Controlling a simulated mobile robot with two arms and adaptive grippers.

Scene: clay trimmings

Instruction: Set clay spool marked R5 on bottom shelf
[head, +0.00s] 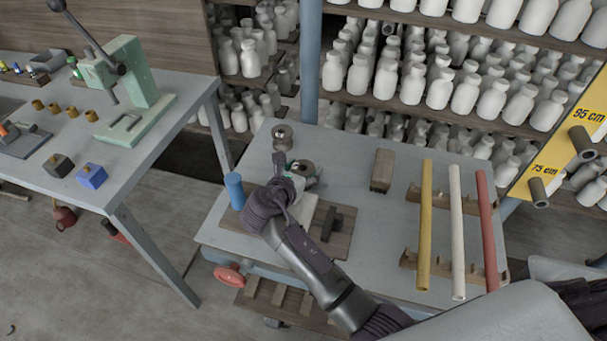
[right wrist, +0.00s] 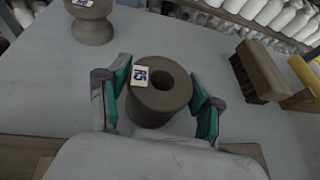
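The brown clay spool with a white tag reading R5 (right wrist: 160,94) stands upright on the cart top in the right wrist view. In the head view the R5 spool (head: 302,167) is partly hidden by my gripper. My right gripper (right wrist: 162,92) is open, its teal-padded fingers on either side of the spool; I cannot tell whether they touch it. It also shows in the head view (head: 298,182). A second tagged spool (head: 282,137) stands just behind; its tag is hard to read. A low shelf with a slatted wooden rack (head: 285,301) shows below the cart top. My left gripper is out of view.
A blue cylinder (head: 235,191) stands left of my gripper. A red knob (head: 230,275) sticks out at the cart's front. Another table (head: 150,150) stands at left.

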